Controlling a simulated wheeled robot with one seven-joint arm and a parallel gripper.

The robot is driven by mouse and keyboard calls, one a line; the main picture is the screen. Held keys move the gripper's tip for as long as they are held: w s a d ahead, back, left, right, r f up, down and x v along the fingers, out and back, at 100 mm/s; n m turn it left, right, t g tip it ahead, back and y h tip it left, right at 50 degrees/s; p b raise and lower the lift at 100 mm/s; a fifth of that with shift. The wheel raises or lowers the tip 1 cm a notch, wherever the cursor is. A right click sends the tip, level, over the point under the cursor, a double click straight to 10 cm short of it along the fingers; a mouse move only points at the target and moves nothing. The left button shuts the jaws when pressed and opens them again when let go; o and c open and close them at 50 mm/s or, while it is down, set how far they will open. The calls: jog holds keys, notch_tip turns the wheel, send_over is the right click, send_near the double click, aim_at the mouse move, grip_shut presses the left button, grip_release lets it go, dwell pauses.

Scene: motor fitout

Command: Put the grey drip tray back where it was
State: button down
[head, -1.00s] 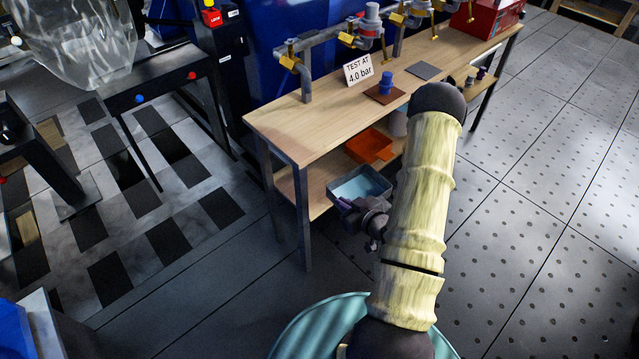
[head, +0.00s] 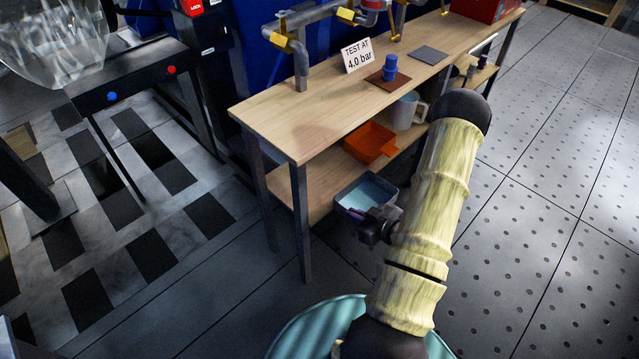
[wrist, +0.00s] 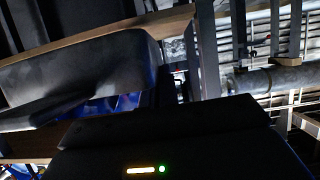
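The grey drip tray (head: 349,209) is an open box with a pale blue inside. In the head view it is at the front of the bench's lower shelf (head: 317,188), looking just clear of its front edge and roughly level. My gripper (head: 372,222) is at the tray's near side and appears shut on its wall; the fingertips are partly hidden. In the wrist view a large dark grey curved body, apparently the tray (wrist: 85,68), fills the left in front of my gripper.
An orange tray (head: 368,143) and a pale mug (head: 404,112) stand on the lower shelf. The bench top (head: 290,118) above carries a "TEST AT 4.0 bar" sign (head: 357,54), a blue part (head: 390,68) and pipes. A bench leg (head: 302,225) stands left of the tray. The floor at right is clear.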

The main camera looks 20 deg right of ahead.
jog(key=w+a+b, duration=0.1)
jog(key=w, duration=0.4)
jog(key=w+a+b, duration=0.1)
jog(key=w+a, duration=0.1)
jog(key=w, duration=0.3)
jog(key=w+a+b, duration=0.1)
jog(key=w+a, duration=0.1)
jog(key=w, duration=0.3)
jog(key=shift+w+a, duration=0.1)
jog(key=shift+a, duration=0.1)
jog(key=shift+w+a+b, duration=0.15)
jog(key=shift+w+b, duration=0.2)
jog(key=shift+b, duration=0.05)
jog(key=shift+w+a+f+b, duration=0.1)
jog(key=shift+w+f+b, duration=0.1)
jog(key=shift+f+b, duration=0.55)
jog(key=shift+w+f+b, duration=0.15)
jog(key=shift+f+b, duration=0.15)
jog(key=shift+f, duration=0.7)
jog(key=shift+f, duration=0.15)
jog(key=c, duration=1.7)
grip_release()
jog(key=shift+s, duration=0.1)
